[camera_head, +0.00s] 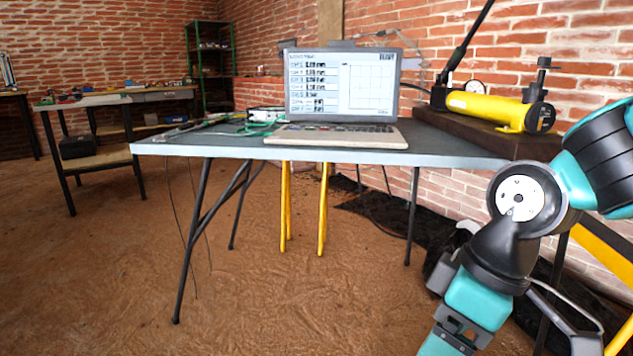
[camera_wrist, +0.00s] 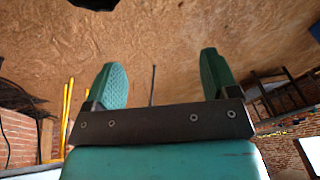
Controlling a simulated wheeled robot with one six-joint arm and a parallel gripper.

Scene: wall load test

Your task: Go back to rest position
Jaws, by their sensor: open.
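My gripper shows in the wrist view (camera_wrist: 160,85) with its two green textured fingers spread apart. Nothing is between the fingers; brown floor lies beyond them. In the head view my teal and black arm is folded at the right, in front of the brick wall and right of the table (camera_head: 230,151). The gripper's fingertips cannot be made out in the head view.
A laptop (camera_head: 340,90) stands open on the folding table. A yellow pump (camera_head: 490,110) sits on a dark stand (camera_head: 440,121) at the right. A workbench (camera_head: 110,160) and green shelf (camera_head: 211,60) stand at the back left. The floor (camera_head: 100,270) at front left is clear.

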